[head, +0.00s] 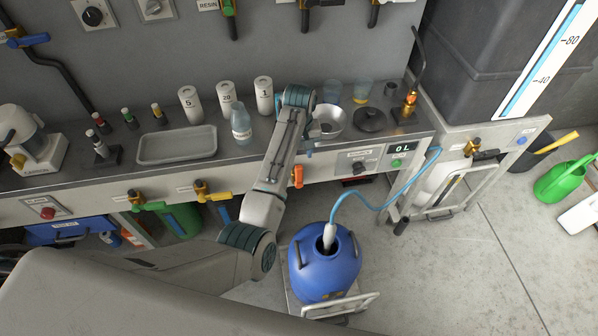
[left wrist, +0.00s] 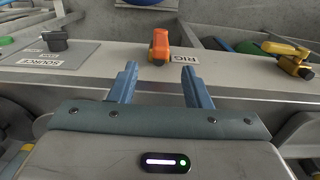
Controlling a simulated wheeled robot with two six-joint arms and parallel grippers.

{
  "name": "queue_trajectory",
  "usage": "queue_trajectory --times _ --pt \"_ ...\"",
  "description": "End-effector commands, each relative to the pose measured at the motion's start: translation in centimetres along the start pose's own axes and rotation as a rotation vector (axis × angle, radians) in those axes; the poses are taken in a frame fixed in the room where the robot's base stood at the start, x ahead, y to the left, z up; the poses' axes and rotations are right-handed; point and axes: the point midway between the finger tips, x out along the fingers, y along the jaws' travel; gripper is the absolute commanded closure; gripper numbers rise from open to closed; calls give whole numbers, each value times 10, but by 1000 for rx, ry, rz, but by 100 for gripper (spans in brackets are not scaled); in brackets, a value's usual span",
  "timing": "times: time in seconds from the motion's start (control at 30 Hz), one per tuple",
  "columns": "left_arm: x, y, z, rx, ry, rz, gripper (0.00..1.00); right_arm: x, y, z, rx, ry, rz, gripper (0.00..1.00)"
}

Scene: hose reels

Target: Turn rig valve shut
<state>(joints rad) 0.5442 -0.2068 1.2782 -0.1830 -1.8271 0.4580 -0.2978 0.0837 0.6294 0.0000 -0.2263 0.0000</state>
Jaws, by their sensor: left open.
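The rig valve (head: 298,176) has an orange handle on the front face of the bench, just below the edge. In the left wrist view the orange handle (left wrist: 159,46) stands beside an upside-down RIG label (left wrist: 184,56). My left gripper (left wrist: 160,76) is open, and its two blue fingers point toward the handle. The handle appears between and just beyond the fingertips, with no contact visible. In the head view my left arm hides most of the gripper, and only a bit of blue finger (head: 309,149) shows above the valve. My right gripper is not in view.
A metal bowl (head: 329,121), a clear bottle (head: 241,123) and a tray (head: 177,144) stand on the bench. A blue drum (head: 322,270) with a hose stands on the floor below. The SOURCE knob (head: 362,167) and yellow-handled valve (head: 215,196) flank the rig valve.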

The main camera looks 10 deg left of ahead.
Motion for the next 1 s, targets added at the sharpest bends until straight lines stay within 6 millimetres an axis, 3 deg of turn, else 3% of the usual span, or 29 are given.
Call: queue_trajectory --times 0.5,0.7,0.97,1.0 --pt "88 -1 1 0 -2 -2 56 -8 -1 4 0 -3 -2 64" --pt "102 -1 1 0 -2 -1 56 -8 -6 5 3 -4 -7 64" --pt "103 -1 1 0 -1 0 56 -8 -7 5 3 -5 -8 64" --pt "103 -1 1 0 -1 0 62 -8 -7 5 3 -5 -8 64"
